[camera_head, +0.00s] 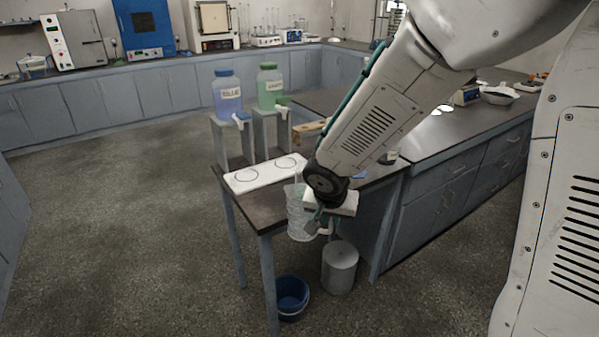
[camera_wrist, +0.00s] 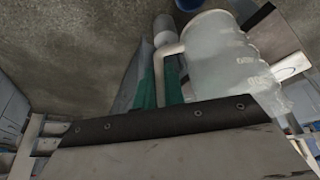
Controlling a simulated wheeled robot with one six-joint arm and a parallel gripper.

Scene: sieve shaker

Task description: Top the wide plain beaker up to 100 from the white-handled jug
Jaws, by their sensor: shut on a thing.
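My gripper (camera_head: 326,222) is shut on the white handle of a clear jug (camera_head: 299,222). The jug hangs at the front of the dark table, left of my gripper, and looks roughly upright. In the wrist view the jug (camera_wrist: 222,62) shows large, with raised marks on its wall and its white handle (camera_wrist: 170,70) between my gripper's green-edged fingers (camera_wrist: 160,85). Whether it holds liquid, I cannot tell. I cannot make out the wide plain beaker; my arm covers part of the table.
A white board with two ringed spots (camera_head: 264,174) lies on the dark table (camera_head: 254,211). A blue jug-like bottle (camera_head: 228,95) and a green one (camera_head: 270,87) stand on stands behind it. A blue bucket (camera_head: 291,298) and a grey bin (camera_head: 339,268) stand on the floor below.

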